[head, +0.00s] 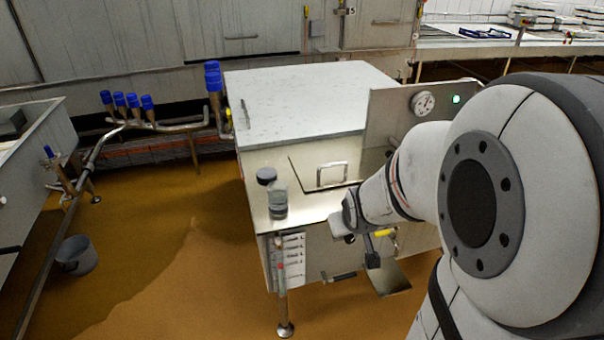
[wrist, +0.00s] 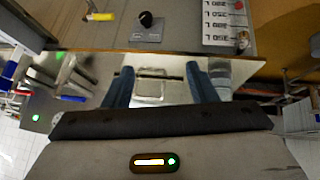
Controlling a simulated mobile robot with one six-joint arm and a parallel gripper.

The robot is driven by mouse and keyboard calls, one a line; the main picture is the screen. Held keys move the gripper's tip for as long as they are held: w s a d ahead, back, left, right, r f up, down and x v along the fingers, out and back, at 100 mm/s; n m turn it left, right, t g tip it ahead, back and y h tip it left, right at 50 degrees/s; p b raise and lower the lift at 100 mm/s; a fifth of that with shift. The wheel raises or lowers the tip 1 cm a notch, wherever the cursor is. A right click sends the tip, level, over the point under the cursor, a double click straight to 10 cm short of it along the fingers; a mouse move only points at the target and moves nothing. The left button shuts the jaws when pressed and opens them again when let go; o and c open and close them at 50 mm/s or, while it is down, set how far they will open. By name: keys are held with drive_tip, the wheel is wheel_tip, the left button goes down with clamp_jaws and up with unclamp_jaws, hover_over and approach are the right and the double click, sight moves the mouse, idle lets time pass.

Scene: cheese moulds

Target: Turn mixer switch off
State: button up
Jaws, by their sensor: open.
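A black rotary knob (wrist: 146,19) on a small grey plate, likely the mixer switch, shows at the top of the wrist view. It sits on the steel front between a yellow-ended lever and a label chart. Its setting is too small to read. My gripper (wrist: 158,70) is open and empty, its two blue fingers wide apart and pointing towards the top of that view. The knob appears beyond the fingertips, apart from them. In the head view my arm reaches to the vat's front, and I cannot clearly make out the knob there.
The steel vat (head: 300,105) has a handled hatch (head: 331,175), a jar (head: 277,198) on its ledge, a gauge (head: 422,103) and a green light (head: 456,99). The yellow lever (wrist: 100,16) is near the knob. The label chart (head: 291,247) hangs left. Floor at left is open, with a bucket (head: 76,255).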

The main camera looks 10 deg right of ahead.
drive_tip(key=w+d+f+n+t+y+b, duration=0.1)
drive_tip(key=w+d+f+t+b, duration=0.15)
drive_tip(key=f, duration=0.45)
drive_tip(key=w+d+f+t+b, duration=0.2)
drive_tip(key=w+d+f+b, duration=0.15)
drive_tip(key=f, duration=0.35)
drive_tip(key=m+t+y+b, duration=0.1)
drive_tip(key=t+b, duration=0.5)
drive_tip(key=t, duration=0.1)
approach(351, 241)
drive_tip(key=w+b, duration=0.1)
drive_tip(key=w, duration=0.7)
drive_tip(key=shift+w, duration=0.2)
drive_tip(key=shift+c, duration=0.4)
